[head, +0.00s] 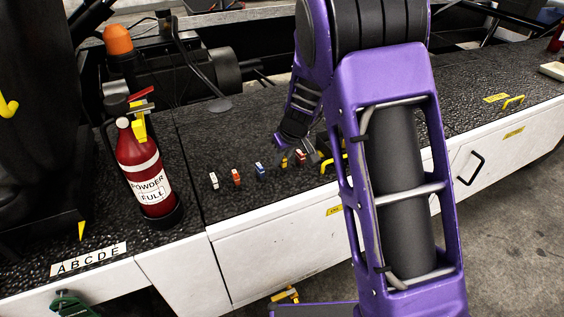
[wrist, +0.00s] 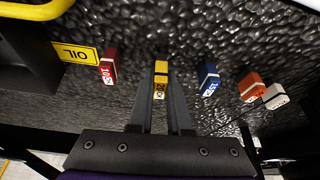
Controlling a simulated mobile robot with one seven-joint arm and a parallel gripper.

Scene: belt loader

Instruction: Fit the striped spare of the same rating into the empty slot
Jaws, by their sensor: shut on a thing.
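My gripper (wrist: 160,98) is shut on a yellow fuse (wrist: 160,75) marked 20, which has a dark band across it. In the head view the same yellow fuse (head: 284,163) shows below the fingers, at or just above the black deck; I cannot tell if it is lifted. A red fuse (wrist: 109,66) marked 10 stands on one side of it and a blue fuse (wrist: 208,78) marked 15 on the other. An orange fuse (wrist: 252,87) and a white fuse (wrist: 275,96) stand farther along the row. No empty slot can be made out in either view.
A red fire extinguisher (head: 147,170) stands on the deck left of the row. An ABCDE label (head: 88,259) lies at the front left. A yellow OIL label (wrist: 76,53) and a yellow handle (wrist: 30,10) are close to the red fuse. Bare deck lies behind the row.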

